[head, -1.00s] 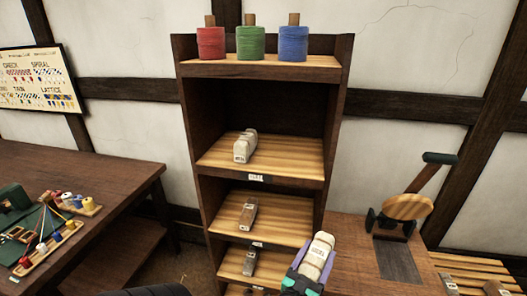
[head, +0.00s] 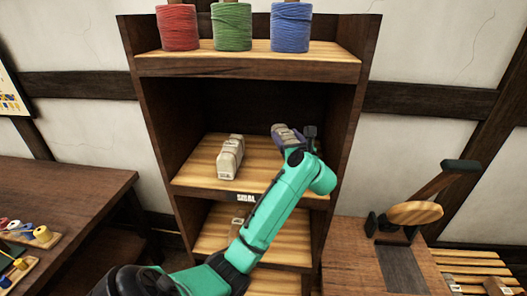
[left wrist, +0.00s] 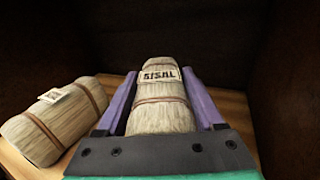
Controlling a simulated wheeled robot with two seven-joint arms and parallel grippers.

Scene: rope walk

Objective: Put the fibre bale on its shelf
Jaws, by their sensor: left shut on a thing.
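The fibre bale (left wrist: 160,100) is pale, bound with brown bands and labelled SISAL. In the left wrist view it lies between the two purple fingers of my left gripper (left wrist: 162,104), which is shut on it. In the head view my left gripper (head: 287,136) is inside the right part of the SISAL shelf (head: 205,180), and my wrist hides most of the bale. The bale is at or just above the boards; I cannot tell if it touches. Another pale bale (head: 230,157) lies on the same shelf to the left, apart from it. My right gripper is not in view.
The rack's right side wall (head: 350,120) is close to my left wrist. Red, green and blue spools (head: 232,27) stand on the top shelf. A lower shelf (head: 215,228) is partly behind my arm. A bench with a lever device (head: 415,213) stands at right.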

